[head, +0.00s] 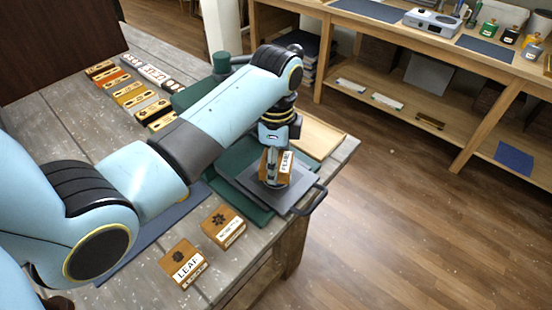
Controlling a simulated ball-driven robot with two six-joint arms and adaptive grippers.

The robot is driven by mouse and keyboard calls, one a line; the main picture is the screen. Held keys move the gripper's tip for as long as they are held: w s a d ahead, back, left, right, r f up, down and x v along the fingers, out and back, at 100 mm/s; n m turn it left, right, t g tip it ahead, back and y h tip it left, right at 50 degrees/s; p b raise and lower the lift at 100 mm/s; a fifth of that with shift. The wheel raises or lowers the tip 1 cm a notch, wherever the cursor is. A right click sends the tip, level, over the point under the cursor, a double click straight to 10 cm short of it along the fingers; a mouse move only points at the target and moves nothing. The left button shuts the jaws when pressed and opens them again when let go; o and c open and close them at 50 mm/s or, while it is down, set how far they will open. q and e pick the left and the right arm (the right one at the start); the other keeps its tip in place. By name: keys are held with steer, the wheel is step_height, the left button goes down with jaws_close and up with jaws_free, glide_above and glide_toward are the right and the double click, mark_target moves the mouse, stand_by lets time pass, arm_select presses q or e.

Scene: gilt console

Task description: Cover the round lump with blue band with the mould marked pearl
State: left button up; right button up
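The mould marked PEARL (287,162) is a small wooden block with a white label. It is over the dark grey plate (302,188), at the right end of the table. My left gripper (271,178) reaches down from above with its fingers on the PEARL mould and appears shut on it. No round lump with a blue band can be made out; the area under the mould is hidden by the gripper and mould. I cannot tell whether the mould touches the plate. My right gripper is not in view.
The grey plate has a dark handle (312,200) and lies on a green base (240,200). Wooden moulds marked LEAF (187,268) and with a rosette (222,222) stand near the front edge. Several blocks (131,93) line the back. A pale board (318,138) lies behind the plate.

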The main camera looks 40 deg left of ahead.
arm_select(q)
steer(key=shift+f, duration=0.55)
stand_by(0.7)
stand_by(0.3)
steer(key=o, duration=1.3)
step_height(320, 180, up, 12)
